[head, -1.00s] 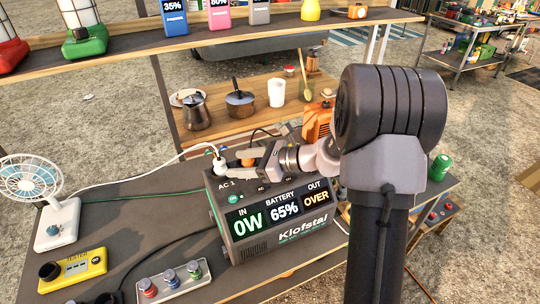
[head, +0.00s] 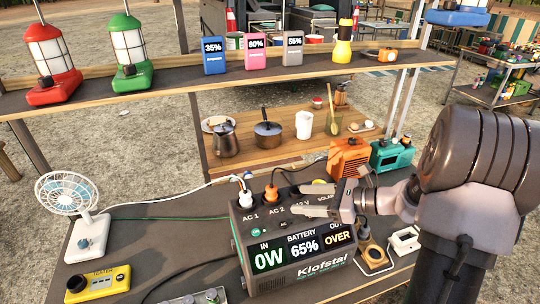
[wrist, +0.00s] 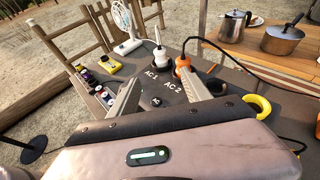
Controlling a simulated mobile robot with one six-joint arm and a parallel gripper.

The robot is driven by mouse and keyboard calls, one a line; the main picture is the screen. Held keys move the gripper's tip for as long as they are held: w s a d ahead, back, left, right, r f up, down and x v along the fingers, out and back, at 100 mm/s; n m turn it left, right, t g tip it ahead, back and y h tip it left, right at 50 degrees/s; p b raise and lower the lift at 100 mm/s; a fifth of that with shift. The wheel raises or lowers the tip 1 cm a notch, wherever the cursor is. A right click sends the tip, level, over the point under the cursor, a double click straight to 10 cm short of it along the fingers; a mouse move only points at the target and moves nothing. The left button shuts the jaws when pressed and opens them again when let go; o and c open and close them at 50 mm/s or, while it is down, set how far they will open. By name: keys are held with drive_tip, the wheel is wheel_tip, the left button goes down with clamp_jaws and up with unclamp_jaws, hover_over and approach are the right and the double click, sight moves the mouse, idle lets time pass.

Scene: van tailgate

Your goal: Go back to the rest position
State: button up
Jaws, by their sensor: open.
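My gripper (head: 308,203) is open with nothing between its fingers. In the head view it points left, in front of the upper right part of the grey Klofstal power station (head: 291,284). In the wrist view my gripper (wrist: 158,78) has its two fingers spread over the station's top panel, with the AC button between them. A white plug (head: 246,196) stands in AC 1 and an orange plug (head: 271,192) in AC 2, both apart from the fingers. The display reads IN 0W, BATTERY 65%, OUT OVER. My wrist partly hides the station's right side.
A white fan (head: 88,232) and a yellow meter (head: 98,283) stand on the left of the dark table. Orange (head: 349,160) and green (head: 391,155) devices stand behind my wrist. The shelf (head: 180,83) above holds lanterns and power banks. A yellow ring (wrist: 257,107) lies right of my fingers.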

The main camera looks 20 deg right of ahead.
drive_tip(key=s+a+r+n+g+h, duration=0.1)
drive_tip(key=s+a+r+n+g, duration=0.1)
drive_tip(key=s+a+n, duration=0.3)
drive_tip(key=s+a+r+n+g, duration=0.1)
drive_tip(key=a+r+n+g, duration=0.2)
drive_tip(key=a, duration=0.3)
drive_tip(key=s+a+r+n+h, duration=0.1)
drive_tip(key=s+a+n+h, duration=0.1)
drive_tip(key=s+n, duration=0.4)
drive_tip(key=s+a+r+n+t+h, duration=0.1)
drive_tip(key=s+a+r+n+h, duration=0.1)
drive_tip(key=s+n+h, duration=0.3)
drive_tip(key=s+a+n, duration=0.1)
drive_tip(key=s+n, duration=0.1)
drive_tip(key=s, duration=0.2)
drive_tip(key=shift+s+a+r+n, duration=0.15)
drive_tip(key=shift+s+r+n, duration=0.1)
drive_tip(key=shift+s+n, duration=0.05)
